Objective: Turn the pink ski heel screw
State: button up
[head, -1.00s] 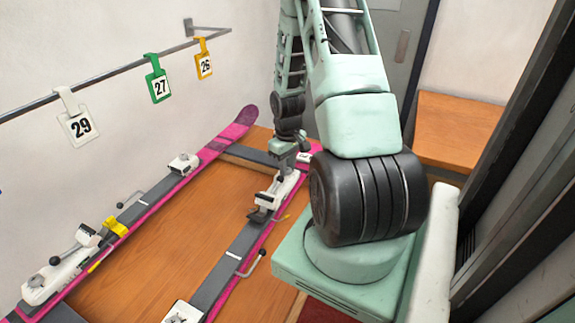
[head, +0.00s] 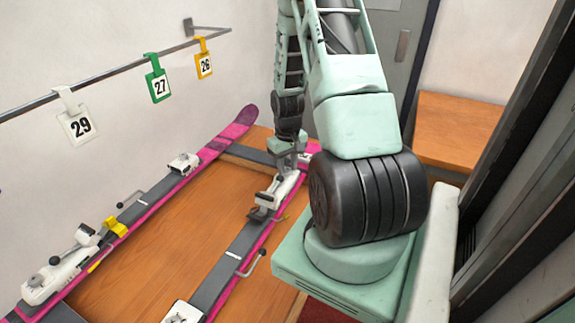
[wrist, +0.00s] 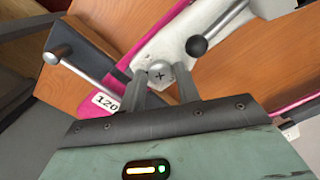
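The pink ski (head: 268,222) at the right of the bench carries white bindings and grey plates. My gripper (head: 281,168) is over the far binding (head: 287,184) of this ski, and my arm hides part of it. In the wrist view, the heel screw (wrist: 160,76) is a round silver head with a cross mark in the white binding housing (wrist: 180,38). The two fingers of my gripper (wrist: 161,82) stand on either side of the head, with little or no gap. They look shut on it.
A black-knobbed lever (wrist: 197,46) is close to the right finger. A silver crank handle (wrist: 57,55) sticks out at the left. A second pink ski (head: 160,192) lies along the wall. Number tags hang from a rail (head: 110,75). Bare wood (head: 185,225) lies between the skis.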

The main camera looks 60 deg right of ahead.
aim_at(287, 169)
jog(key=shift+o, duration=0.9)
notch_tip(287, 169, up, 18)
jog(key=b, duration=0.2)
jog(key=shift+f, duration=0.25)
jog(key=w+a+r+n, duration=0.1)
jog(key=w+a+n, duration=0.2)
jog(key=a, duration=1)
jog(key=w+a+n, duration=0.3)
jog(key=a, duration=1)
jog(key=s+a+n, duration=0.6)
jog(key=s+a, duration=1)
jog(key=a, duration=0.5)
jog(key=shift+s+a+n+y, duration=0.15)
jog(key=shift+s+n+y, duration=0.15)
jog(key=shift+n, duration=0.1)
